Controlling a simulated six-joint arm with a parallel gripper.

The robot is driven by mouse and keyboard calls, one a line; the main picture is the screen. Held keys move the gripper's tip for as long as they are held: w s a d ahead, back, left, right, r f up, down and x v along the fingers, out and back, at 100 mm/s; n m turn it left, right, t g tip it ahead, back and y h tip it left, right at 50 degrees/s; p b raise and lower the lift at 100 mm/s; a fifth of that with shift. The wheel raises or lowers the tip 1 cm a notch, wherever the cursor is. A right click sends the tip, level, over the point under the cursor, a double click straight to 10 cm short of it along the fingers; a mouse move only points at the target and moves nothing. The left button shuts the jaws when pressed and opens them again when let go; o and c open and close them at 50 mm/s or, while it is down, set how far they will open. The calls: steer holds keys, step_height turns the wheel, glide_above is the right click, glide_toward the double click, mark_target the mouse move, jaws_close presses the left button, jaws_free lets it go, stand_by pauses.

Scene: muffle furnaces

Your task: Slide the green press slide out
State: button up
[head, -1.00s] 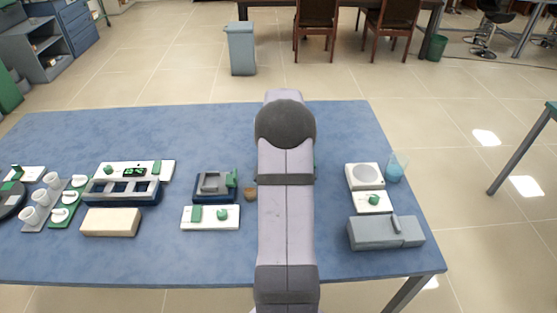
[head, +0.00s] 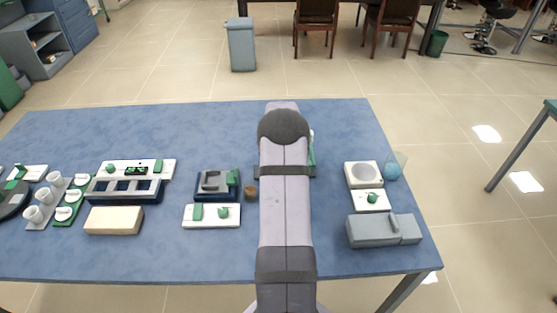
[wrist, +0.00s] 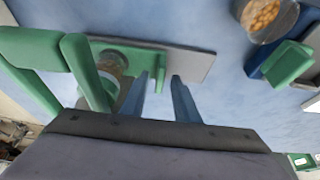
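The press shows in the wrist view as a green frame (wrist: 90,72) on a grey base plate (wrist: 190,62), with a round metal and glassy part (wrist: 112,62) beside the frame. A small green piece (wrist: 160,74), perhaps part of the slide, shows near my fingertips. My gripper (wrist: 161,78) is open, its two blue-grey fingers apart over the plate near this piece; contact cannot be told. In the head view my arm hides the gripper and most of the press; only a green sliver (head: 312,152) shows at the arm's right edge.
A small brown cup (head: 251,192) of grains (wrist: 262,14) and a dark blue device with a green part (head: 233,178) stand left of my arm. A white-topped scale (head: 364,175), a beaker (head: 393,168) and a grey box (head: 383,230) stand right. The back of the table is bare.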

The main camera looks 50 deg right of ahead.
jaws_close()
steer(key=w+a+b, duration=0.1)
steer(key=w+a, duration=0.5)
steer(key=shift+w+a+b, duration=0.3)
steer(key=shift+w, duration=0.05)
jaws_free()
steer(key=shift+w+a, duration=0.1)
steer(key=shift+r, duration=0.15)
steer(key=b+v, duration=0.2)
steer(key=v, duration=0.5)
